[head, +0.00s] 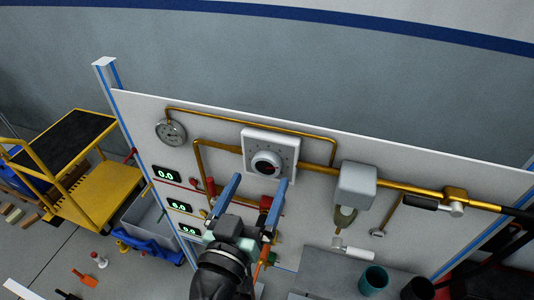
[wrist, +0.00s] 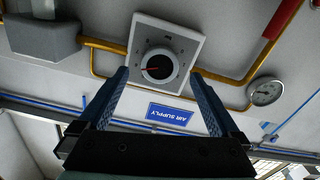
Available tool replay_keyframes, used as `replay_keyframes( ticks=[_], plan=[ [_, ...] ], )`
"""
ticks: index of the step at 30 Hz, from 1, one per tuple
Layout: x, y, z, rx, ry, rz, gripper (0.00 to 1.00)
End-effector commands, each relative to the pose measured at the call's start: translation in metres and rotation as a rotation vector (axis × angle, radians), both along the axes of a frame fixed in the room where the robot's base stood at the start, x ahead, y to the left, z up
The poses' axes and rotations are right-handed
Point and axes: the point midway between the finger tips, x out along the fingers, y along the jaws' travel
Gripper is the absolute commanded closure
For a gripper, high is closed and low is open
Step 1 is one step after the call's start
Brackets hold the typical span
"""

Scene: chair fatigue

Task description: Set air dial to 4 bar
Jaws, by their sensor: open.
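The air dial is a black round knob (head: 266,163) on a square white plate (head: 285,138), mounted on the white panel. In the wrist view the knob (wrist: 159,65) shows a red pointer line, and its plate (wrist: 190,42) has marks too small to read. My gripper (head: 256,180) is open, with two blue fingers pointing at the panel. In the head view the fingertips are just below the knob, one to each side. In the wrist view the gripper (wrist: 164,75) shows the knob between its fingertips. Nothing is held, and I see no contact with the knob.
A round gauge (head: 171,131) is on the panel's left. Yellow pipes (head: 250,115) run around the plate. A grey box (head: 356,184) is to the right. An "AIR SUPPLY" sign (wrist: 170,113) shows between my fingers.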

Motion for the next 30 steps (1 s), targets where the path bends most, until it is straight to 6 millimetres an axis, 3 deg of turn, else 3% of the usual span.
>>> replay_keyframes(
  ticks=[3,9,23,30],
  plan=[
    [0.023,-0.008,0.004,0.001,-0.001,-0.002,0.01],
    [0.049,-0.016,0.002,0.001,0.000,-0.001,0.01],
    [0.060,-0.020,0.000,0.001,0.000,0.000,0.01],
    [0.060,-0.020,0.000,0.001,0.001,0.000,0.41]
  ],
)
